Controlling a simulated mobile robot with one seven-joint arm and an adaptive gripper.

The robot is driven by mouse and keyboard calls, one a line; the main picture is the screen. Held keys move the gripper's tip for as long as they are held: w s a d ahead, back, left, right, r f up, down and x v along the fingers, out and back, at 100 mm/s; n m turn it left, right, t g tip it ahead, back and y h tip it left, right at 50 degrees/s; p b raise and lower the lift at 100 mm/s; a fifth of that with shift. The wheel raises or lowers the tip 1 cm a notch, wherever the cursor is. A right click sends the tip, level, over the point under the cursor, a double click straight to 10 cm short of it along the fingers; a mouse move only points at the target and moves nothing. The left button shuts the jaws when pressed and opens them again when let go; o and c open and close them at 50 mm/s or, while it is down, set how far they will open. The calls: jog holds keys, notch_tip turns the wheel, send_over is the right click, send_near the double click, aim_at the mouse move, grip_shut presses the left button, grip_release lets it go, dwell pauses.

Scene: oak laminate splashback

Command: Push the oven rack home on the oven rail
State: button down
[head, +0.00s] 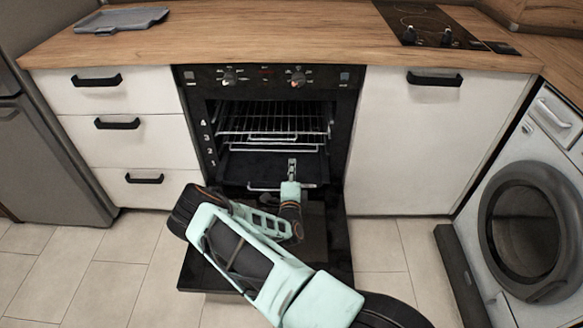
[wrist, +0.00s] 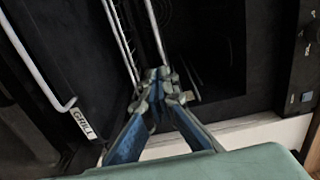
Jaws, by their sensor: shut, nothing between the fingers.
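The oven rack (head: 262,124) is a wire rack inside the open oven, seen from above and in front in the head view. In the wrist view its wires (wrist: 122,40) run along the upper middle, with a pale bar (wrist: 154,30) beside them. My gripper (head: 292,162) is at the oven opening, just in front of and below the rack. Its fingertips meet in the wrist view (wrist: 160,76), shut and empty, overlapping the end of the pale bar. I cannot tell if they touch it. The oven rail is hard to make out in the dark cavity.
The oven door (head: 197,272) is folded down beneath my arm. A pale bar (head: 262,188) lies low at the opening, near a GRILL label (wrist: 83,122) in the wrist view. Cupboard fronts (head: 410,145) flank the oven. A washing machine (head: 535,210) stands at right.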

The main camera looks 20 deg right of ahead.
jog(key=b+x, duration=0.3)
jog(key=x, duration=0.7)
jog(key=shift+w+d, duration=0.15)
jog(key=shift+w, duration=0.25)
jog(key=b+x, duration=0.1)
jog(key=x, duration=0.2)
jog(key=shift+w+d+f, duration=0.15)
jog(key=shift+w, duration=0.1)
jog(key=shift+s, duration=0.15)
